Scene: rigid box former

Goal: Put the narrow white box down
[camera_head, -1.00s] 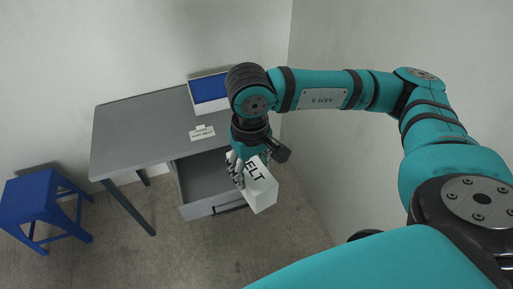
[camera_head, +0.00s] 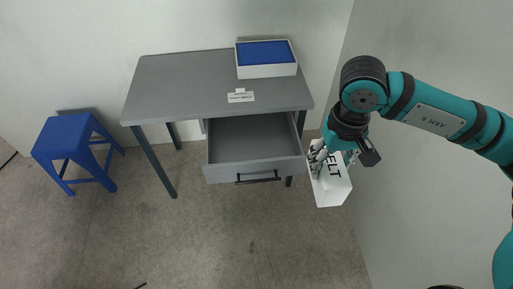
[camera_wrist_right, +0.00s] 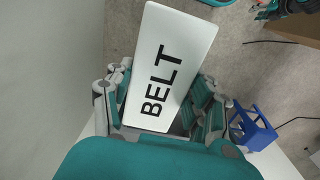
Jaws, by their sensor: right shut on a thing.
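The narrow white box (camera_head: 330,184) has the black word "BELT" on one face. It hangs in the air to the right of the open drawer in the head view. My right gripper (camera_head: 319,158) is shut on the box near its upper end. In the right wrist view the box (camera_wrist_right: 172,50) lies lengthwise between the two fingers of the gripper (camera_wrist_right: 165,112). My left gripper is not in view.
A grey desk (camera_head: 190,90) has an open, empty drawer (camera_head: 250,145) at its front. On the desk stand a blue-and-white box (camera_head: 266,68) and a small white label sign (camera_head: 240,97). A blue stool (camera_head: 72,145) stands at the left. A wall is close on the right.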

